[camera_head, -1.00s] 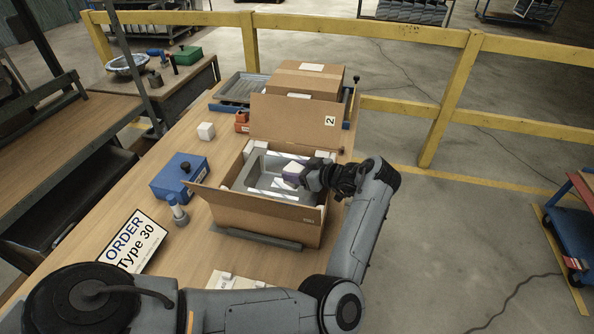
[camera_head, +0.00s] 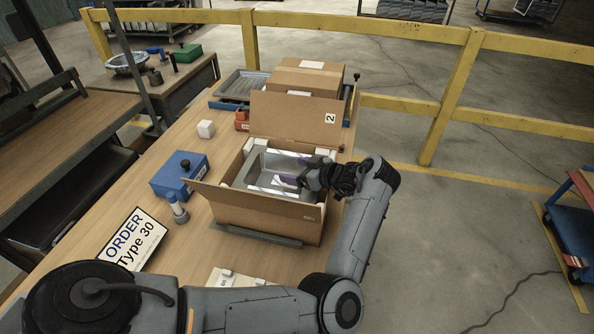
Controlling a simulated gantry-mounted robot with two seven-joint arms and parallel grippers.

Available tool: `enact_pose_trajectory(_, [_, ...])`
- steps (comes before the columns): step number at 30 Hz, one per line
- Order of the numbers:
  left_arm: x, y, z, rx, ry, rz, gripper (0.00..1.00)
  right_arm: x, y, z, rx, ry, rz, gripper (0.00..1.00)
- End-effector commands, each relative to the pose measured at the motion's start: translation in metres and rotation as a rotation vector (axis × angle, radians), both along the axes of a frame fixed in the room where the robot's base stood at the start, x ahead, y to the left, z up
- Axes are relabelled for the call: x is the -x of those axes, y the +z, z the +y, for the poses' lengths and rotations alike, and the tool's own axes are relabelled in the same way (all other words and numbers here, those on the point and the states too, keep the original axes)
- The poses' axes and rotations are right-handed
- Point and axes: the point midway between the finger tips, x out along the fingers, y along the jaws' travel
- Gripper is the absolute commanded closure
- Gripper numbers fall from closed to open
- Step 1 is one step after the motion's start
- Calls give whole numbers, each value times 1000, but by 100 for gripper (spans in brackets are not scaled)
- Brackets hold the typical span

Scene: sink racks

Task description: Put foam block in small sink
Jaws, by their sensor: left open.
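A grey sink (camera_head: 257,166) lies inside an open cardboard box (camera_head: 262,215) on the wooden table. White foam pieces sit at the box corners, such as the one at the back (camera_head: 278,146). My left gripper (camera_head: 303,181) is open over the right part of the sink, seen from the side, with its fingertips low at the basin. A small purplish patch (camera_head: 287,180) shows in the basin beside the fingertips; it may be the foam block, but it is too small to tell. A separate white block (camera_head: 206,129) stands on the table left of the box. My right gripper is not in view.
A blue box (camera_head: 178,178) and a grey-white cylindrical tool (camera_head: 179,211) stand left of the carton. An order sign (camera_head: 132,240) lies in front of them. A closed carton (camera_head: 307,79) is behind. A yellow rail (camera_head: 390,105) runs behind the table.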

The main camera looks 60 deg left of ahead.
Motion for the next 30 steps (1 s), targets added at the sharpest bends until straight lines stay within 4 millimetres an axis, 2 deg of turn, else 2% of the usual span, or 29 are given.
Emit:
enact_pose_trajectory(3, [0,13,0,-1,0,-3,18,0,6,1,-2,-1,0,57])
enact_pose_trajectory(8, [-11,21,-24,3,-4,-2,18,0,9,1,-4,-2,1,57])
enact_pose_trajectory(12, [-23,34,-52,5,-5,-3,18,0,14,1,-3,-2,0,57])
enact_pose_trajectory(15, [-27,47,-63,4,-2,3,18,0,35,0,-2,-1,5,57])
enact_pose_trajectory(21, [-35,54,-81,1,0,5,18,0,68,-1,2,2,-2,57])
enact_pose_trajectory(30, [-41,56,-96,0,2,4,18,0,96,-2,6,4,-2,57])
